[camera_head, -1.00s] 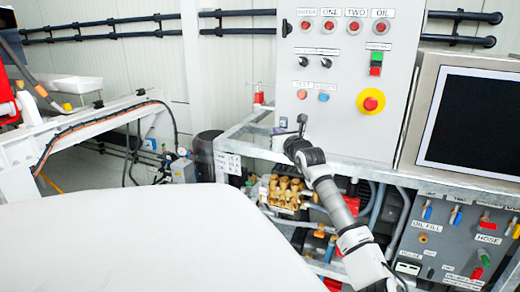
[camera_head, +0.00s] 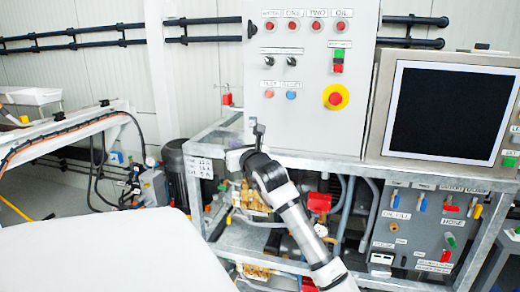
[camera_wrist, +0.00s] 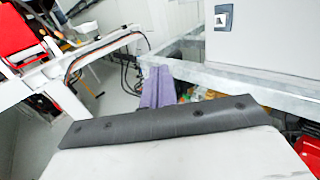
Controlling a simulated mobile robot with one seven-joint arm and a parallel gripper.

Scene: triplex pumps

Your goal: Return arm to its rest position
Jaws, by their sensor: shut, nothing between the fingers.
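My arm rises from the bottom of the head view, with its white and grey links in front of the pump frame. My gripper (camera_head: 256,131) is at its upper end, small in the picture, in front of the lower left part of the grey control cabinet (camera_head: 296,118). In the wrist view my gripper's purple-grey fingers (camera_wrist: 157,80) lie side by side, shut with nothing held. They point toward the metal frame (camera_wrist: 240,82) and the cabinet (camera_wrist: 285,35). Part of the frame is hidden behind my arm.
A monitor (camera_head: 450,112) stands right of the cabinet. A valve panel (camera_head: 420,225) with coloured handles is below it. Brass fittings (camera_head: 247,197) sit in the frame behind my arm. A white beam with hoses (camera_head: 70,133) is at the left.

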